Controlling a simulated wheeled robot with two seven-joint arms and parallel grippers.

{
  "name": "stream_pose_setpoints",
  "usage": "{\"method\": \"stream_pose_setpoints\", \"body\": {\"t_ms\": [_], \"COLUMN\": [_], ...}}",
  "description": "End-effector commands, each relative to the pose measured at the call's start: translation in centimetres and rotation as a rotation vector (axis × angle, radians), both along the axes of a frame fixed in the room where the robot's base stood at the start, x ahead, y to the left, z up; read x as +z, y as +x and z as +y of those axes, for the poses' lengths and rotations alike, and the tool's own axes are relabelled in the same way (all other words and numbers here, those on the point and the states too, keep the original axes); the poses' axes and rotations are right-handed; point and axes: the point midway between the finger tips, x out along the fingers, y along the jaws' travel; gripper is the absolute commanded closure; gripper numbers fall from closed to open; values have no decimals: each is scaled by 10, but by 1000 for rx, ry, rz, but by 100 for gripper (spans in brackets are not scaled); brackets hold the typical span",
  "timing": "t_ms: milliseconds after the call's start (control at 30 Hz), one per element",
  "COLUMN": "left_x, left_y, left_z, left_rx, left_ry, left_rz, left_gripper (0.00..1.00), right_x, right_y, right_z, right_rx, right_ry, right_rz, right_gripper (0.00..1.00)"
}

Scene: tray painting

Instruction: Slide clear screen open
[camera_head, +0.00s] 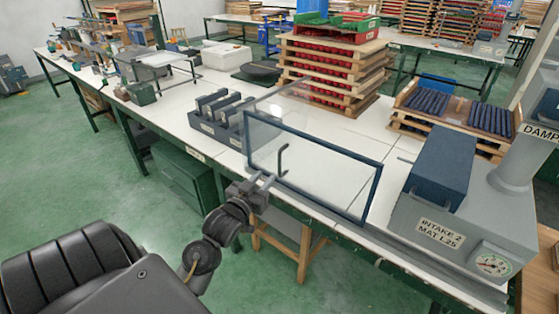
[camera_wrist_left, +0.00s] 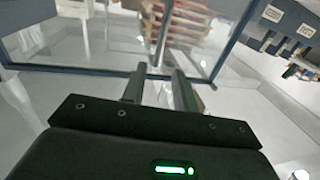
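The clear screen (camera_head: 325,170) is a see-through pane in a dark blue frame, standing upright along the front of the white bench. A dark upright handle (camera_head: 281,160) is on its left half. My left gripper (camera_head: 264,181) is in front of the pane, just below and left of the handle. In the left wrist view its two fingers (camera_wrist_left: 160,88) are apart with nothing seen between them. The handle (camera_wrist_left: 161,42) rises just beyond the fingertips there, near the frame's bottom rail (camera_wrist_left: 75,70). Whether a finger touches it, I cannot tell. My right gripper is not in view.
A grey machine (camera_head: 440,215) marked INTAKE 2 stands right of the screen. A dark slotted rack (camera_head: 215,128) stands to its left. Stacked wooden trays (camera_head: 330,75) with red items are behind. The floor (camera_head: 110,190) left of the arm is clear.

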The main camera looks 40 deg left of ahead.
Motion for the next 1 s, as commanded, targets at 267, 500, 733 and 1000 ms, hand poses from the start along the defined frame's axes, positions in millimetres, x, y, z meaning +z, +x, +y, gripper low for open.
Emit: {"method": "stream_pose_setpoints", "body": {"t_ms": [267,500,733,1000], "left_x": [1,1,0,-1], "left_y": [24,69,98,106], "left_z": [5,15,21,23], "left_rx": [-1,0,-1,-1], "left_ry": [0,-1,0,1], "left_rz": [0,1,2,2], "left_gripper": [71,71,71,71], "right_x": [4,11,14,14], "right_y": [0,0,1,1], "right_z": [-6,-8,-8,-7], "right_rx": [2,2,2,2], "right_ry": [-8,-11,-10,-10], "right_rz": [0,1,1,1], "right_gripper": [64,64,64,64]}}
